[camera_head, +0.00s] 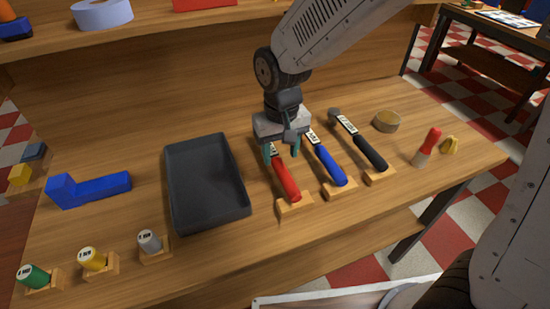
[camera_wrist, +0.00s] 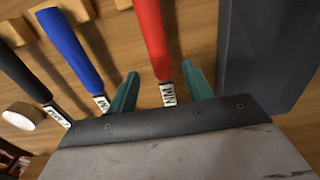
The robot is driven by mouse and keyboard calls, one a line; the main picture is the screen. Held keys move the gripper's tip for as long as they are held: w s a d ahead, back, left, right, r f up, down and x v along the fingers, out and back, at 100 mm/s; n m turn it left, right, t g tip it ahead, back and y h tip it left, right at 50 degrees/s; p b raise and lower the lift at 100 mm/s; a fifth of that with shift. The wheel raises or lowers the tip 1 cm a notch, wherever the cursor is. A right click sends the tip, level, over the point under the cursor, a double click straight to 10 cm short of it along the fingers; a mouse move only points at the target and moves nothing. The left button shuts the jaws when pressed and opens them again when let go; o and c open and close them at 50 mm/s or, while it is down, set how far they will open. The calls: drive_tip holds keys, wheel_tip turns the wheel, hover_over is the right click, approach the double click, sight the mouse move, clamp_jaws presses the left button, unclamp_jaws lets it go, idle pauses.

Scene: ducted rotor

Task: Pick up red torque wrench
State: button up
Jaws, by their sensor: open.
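The red torque wrench (camera_head: 284,182) lies on the wooden bench, its handle end on a small wooden block. My gripper (camera_head: 282,152) is above the wrench's far end, with its teal fingers pointing down. In the wrist view, the red wrench (camera_wrist: 152,40) runs between the two open fingers of my gripper (camera_wrist: 162,92), near its white label. I cannot tell whether the fingers touch it. The wrench's head is hidden under my gripper.
A blue wrench (camera_head: 327,165) and a black wrench (camera_head: 363,147) lie close to the right. A dark tray (camera_head: 240,205) is close on the left. Farther right are a round tin (camera_head: 386,122) and a red-handled tool (camera_head: 431,143). A shelf (camera_head: 170,28) is behind.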

sight(279, 163)
wheel_tip(279, 163, down, 6)
drive_tip(key=shift+w+a+r, duration=0.1)
drive_tip(key=shift+w+a, duration=0.05)
clamp_jaws()
